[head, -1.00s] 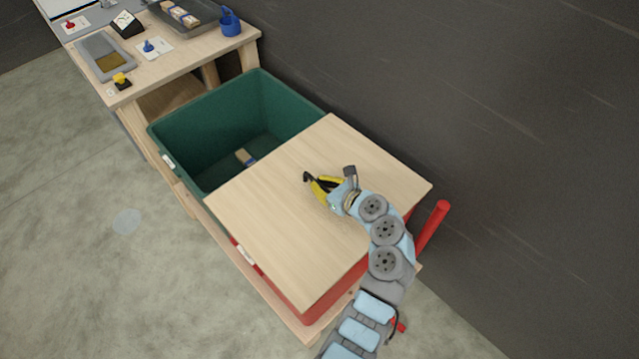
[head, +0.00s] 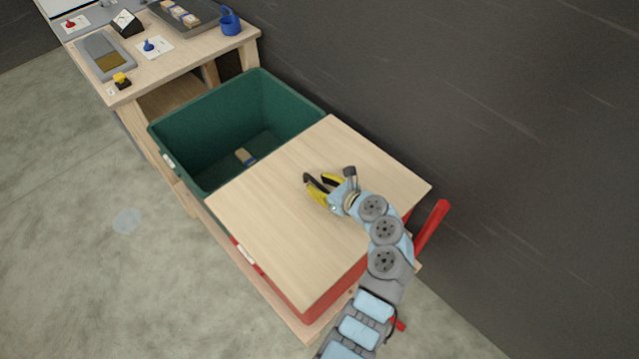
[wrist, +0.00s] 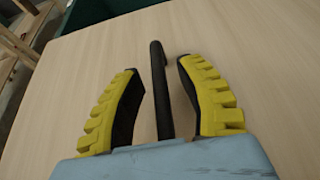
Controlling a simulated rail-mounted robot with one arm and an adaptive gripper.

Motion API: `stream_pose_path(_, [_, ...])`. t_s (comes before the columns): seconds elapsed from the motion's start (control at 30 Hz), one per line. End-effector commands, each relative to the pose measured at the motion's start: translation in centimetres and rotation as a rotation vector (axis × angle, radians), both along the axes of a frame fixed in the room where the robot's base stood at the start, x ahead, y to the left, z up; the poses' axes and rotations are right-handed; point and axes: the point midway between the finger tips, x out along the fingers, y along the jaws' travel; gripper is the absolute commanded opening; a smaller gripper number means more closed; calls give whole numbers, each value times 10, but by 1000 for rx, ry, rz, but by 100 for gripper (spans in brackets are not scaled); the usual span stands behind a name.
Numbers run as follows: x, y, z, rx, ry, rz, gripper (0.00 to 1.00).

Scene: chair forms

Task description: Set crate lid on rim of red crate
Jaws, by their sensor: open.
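The crate lid (head: 270,235) is a pale wooden panel lying over the top of the red crate (head: 285,287). The lid also fills most of the wrist view (wrist: 255,80). Most of the red crate is hidden beneath it; a red strip shows along the front edge. My gripper (head: 315,184) is over the middle of the lid. In the wrist view my gripper (wrist: 157,75) is open, its yellow-backed fingers on either side of the lid's dark bar handle (wrist: 160,95), with a gap at each side.
An open green crate (head: 170,137) stands next to the lid, with a small block (head: 245,156) inside. A dark wall (head: 450,100) runs along the right. A red post (head: 432,228) stands near my arm.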

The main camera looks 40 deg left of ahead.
Motion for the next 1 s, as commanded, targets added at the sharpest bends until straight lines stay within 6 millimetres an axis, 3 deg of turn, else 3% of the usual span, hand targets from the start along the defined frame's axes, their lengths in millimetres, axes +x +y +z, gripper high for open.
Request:
stream_pose_path(0.27, [1, -16, 7, 3, -2, -4, 37])
stream_pose_path(0.8, [-4, -90, 38, 2, 0, -3, 37])
stream_pose_path(1.0, [-5, -105, 46, 4, -1, -2, 37])
